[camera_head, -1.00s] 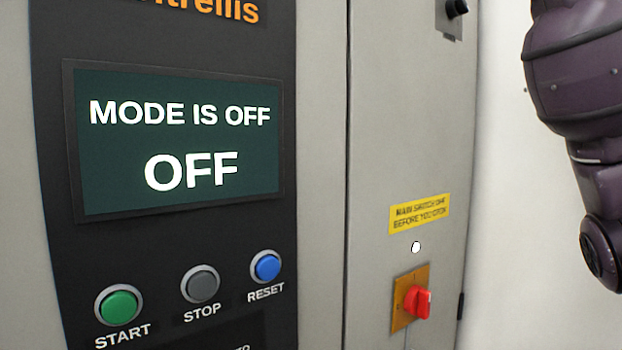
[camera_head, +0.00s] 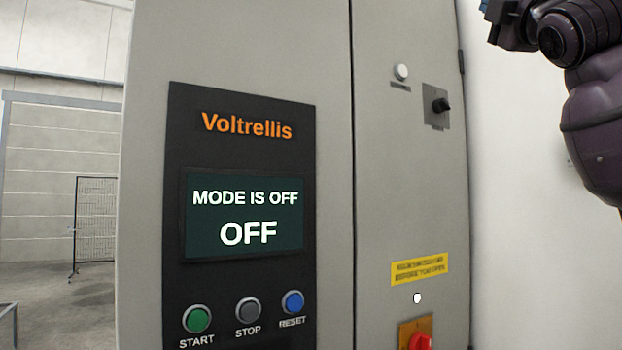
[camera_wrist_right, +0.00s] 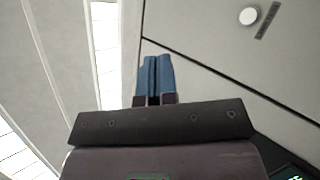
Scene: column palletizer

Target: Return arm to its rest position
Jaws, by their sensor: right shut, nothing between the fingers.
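My right arm (camera_head: 597,120) is raised at the upper right of the head view, in front of the white wall to the right of the cabinet. Only a bit of its blue gripper shows at the top edge there. In the right wrist view my right gripper (camera_wrist_right: 157,62) has its two blue fingers together with nothing between them, and it points up past the cabinet's face. My left gripper is in neither view.
The grey cabinet (camera_head: 410,190) carries a screen (camera_head: 245,218) reading "MODE IS OFF / OFF". Below it are green (camera_head: 197,319), grey (camera_head: 248,310) and blue (camera_head: 293,302) buttons. A black selector knob (camera_head: 440,105) and a red switch (camera_head: 420,342) stick out on the right door. A mesh fence (camera_head: 95,220) stands far left.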

